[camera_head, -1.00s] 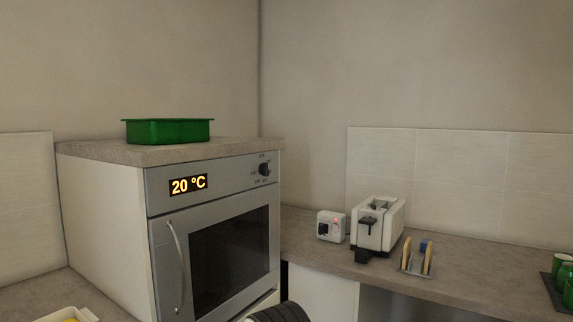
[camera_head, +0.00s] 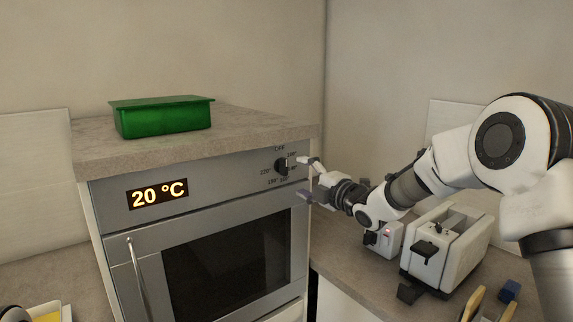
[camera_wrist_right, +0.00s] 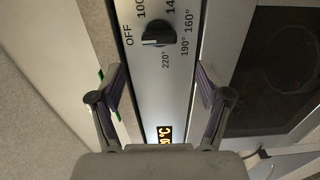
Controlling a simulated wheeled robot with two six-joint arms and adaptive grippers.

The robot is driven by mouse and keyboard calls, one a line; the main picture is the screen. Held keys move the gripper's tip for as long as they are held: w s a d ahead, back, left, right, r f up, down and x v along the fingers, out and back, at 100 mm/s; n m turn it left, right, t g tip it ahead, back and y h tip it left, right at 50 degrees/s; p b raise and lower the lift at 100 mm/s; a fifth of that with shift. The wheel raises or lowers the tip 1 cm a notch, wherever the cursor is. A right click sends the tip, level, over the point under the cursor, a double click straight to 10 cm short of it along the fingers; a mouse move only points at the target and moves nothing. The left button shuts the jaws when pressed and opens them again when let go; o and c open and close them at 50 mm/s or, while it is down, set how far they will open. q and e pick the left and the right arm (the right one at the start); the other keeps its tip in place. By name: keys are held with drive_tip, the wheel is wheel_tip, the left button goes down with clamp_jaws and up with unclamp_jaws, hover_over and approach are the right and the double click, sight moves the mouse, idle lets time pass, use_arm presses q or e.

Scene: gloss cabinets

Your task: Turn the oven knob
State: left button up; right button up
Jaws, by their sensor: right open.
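The black oven knob (camera_head: 281,166) sits at the upper right of the silver oven front (camera_head: 225,180), with temperature marks around it. In the right wrist view the knob (camera_wrist_right: 157,33) lies beyond the fingertips, roughly centred between the two open fingers (camera_wrist_right: 160,80). Nothing is between the fingers. My left gripper does not show clearly in the head view.
A green container (camera_head: 162,117) stands on the counter above the oven. The oven door handle (camera_head: 137,278) is at left. A white toaster (camera_head: 450,245), a small white socket box (camera_head: 384,240) and a rack with bread (camera_head: 474,304) stand under my right arm.

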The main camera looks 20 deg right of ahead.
sight(287, 168)
drive_tip(key=p+x, duration=0.1)
drive_tip(key=x, duration=0.1)
drive_tip(key=p+x, duration=0.1)
drive_tip(key=x, duration=0.1)
drive_tip(key=p+x, duration=0.1)
drive_tip(key=x, duration=0.2)
drive_tip(key=shift+w+d, duration=0.25)
drive_tip(key=shift+d, duration=0.1)
drive_tip(key=shift+w+a, duration=0.3)
drive_tip(key=shift+a, duration=0.05)
drive_tip(key=shift+d, duration=0.15)
drive_tip(key=shift+f, duration=0.1)
drive_tip(key=c, duration=1.2)
